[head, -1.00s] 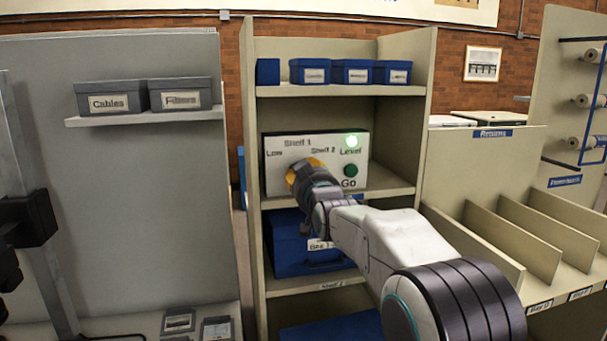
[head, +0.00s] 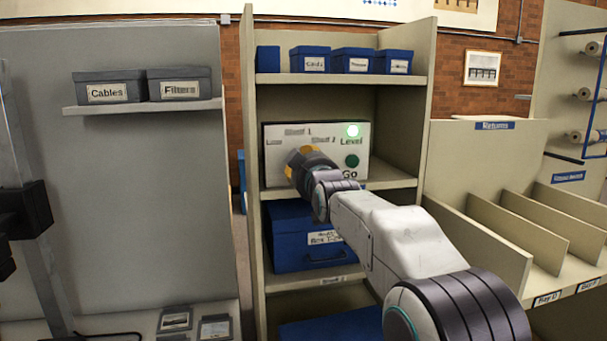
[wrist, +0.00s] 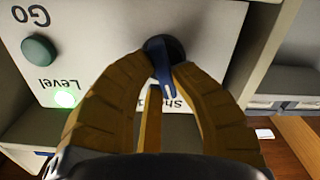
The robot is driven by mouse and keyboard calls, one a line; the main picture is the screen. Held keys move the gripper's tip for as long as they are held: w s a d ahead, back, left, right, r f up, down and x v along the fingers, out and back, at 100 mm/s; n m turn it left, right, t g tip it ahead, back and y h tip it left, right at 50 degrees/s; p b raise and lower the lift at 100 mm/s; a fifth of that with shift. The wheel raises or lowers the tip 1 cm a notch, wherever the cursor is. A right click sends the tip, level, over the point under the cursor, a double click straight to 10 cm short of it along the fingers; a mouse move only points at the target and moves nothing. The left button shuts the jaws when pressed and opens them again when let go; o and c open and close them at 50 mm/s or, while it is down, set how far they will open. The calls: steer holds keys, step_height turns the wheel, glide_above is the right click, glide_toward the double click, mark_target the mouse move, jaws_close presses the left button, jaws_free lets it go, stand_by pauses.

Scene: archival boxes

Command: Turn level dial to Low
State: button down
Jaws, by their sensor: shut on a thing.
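A white control panel (head: 280,165) stands on the middle shelf of the beige unit. It carries the words Low, Shelf 1, Shelf 2, Level and Go. The level dial shows in the wrist view as a dark round knob with a blue pointer (wrist: 162,68). My gripper (head: 302,160), with yellow fingers, is at the panel's lower left part and hides the dial in the head view. In the wrist view its fingers (wrist: 166,78) are closed around the blue pointer. The pointer extends toward a partly hidden "Sh…" label, upside down there; I cannot tell which shelf label.
A green Go button (head: 352,161) and a lit green lamp (head: 352,130) sit right of the dial. A blue box (head: 290,255) stands on the shelf below. The unit's side walls bound the space. Returns dividers (head: 510,225) stand at the right.

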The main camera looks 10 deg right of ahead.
steer(key=shift+a+r+n+b, duration=0.15)
steer(key=shift+n+b, duration=0.6)
steer(key=shift+n, duration=0.85)
steer(key=shift+a+n+b, duration=0.15)
steer(key=shift+n+b, duration=0.6)
steer(key=shift+n, duration=0.85)
steer(key=c, duration=1.1)
jaws_free()
steer(key=shift+o, duration=0.2)
steer(key=shift+s, duration=0.15)
steer(key=s, duration=1.1)
steer(key=shift+s, duration=0.35)
